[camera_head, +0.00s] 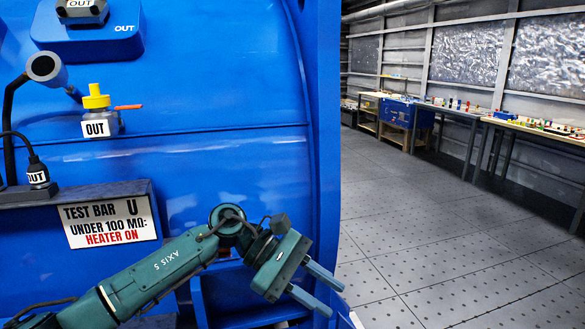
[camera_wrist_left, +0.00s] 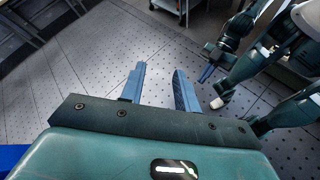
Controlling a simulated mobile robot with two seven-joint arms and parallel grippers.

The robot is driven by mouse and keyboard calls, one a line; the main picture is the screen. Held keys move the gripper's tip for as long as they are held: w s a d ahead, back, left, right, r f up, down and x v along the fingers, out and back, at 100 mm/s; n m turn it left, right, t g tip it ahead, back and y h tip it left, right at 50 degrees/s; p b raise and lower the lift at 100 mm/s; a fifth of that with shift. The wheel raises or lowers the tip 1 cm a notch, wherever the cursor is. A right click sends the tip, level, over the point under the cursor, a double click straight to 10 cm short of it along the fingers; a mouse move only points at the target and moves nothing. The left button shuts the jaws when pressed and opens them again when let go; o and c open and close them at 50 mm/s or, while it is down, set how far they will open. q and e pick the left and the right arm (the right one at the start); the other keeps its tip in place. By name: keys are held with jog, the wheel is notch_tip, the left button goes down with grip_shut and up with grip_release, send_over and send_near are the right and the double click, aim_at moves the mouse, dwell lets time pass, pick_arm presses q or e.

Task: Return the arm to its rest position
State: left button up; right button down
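My left arm, green with "AXIS 5" on it, comes in from the lower left in the head view. Its gripper (camera_head: 334,299) is in front of the blue motor housing's right edge, pointing right and down. Its two blue fingers are apart with nothing between them; the left wrist view also shows the gripper (camera_wrist_left: 158,68) open and empty over the floor. My right arm shows at the right of the left wrist view. Its gripper (camera_wrist_left: 207,73) has small blue fingers, too small to tell whether they are apart. The right gripper is not in the head view.
The large blue motor housing (camera_head: 230,90) fills the left, with a yellow-capped valve (camera_head: 97,112) and a "TEST BAR U" sign (camera_head: 108,222). Workbenches (camera_head: 450,109) with small parts line the far wall. The grey tiled floor (camera_head: 430,240) between is clear.

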pick_arm(q)
jog(key=s+d+n+h, duration=0.3)
jog(key=d+n+h, duration=0.1)
jog(key=n+h, duration=0.25)
jog(key=a+f+m+t+y, duration=0.3)
jog(key=a+f+m+t, duration=0.25)
jog(key=m+t, duration=0.9)
jog(key=a+f+m+t+y, duration=0.3)
jog(key=a+f+m+t, duration=0.3)
jog(key=m, duration=1.5)
jog(key=s+a+f+n+g+y, duration=0.5)
jog(key=s+a+f+n+y, duration=0.4)
jog(key=s+f+n, duration=0.5)
notch_tip(320, 180, down, 2)
jog(key=a+n, duration=0.2)
jog(key=n, duration=0.1)
jog(key=shift+s+a+f+p, duration=0.15)
jog(key=shift+s+a+p, duration=0.15)
jog(key=shift+p, duration=0.05)
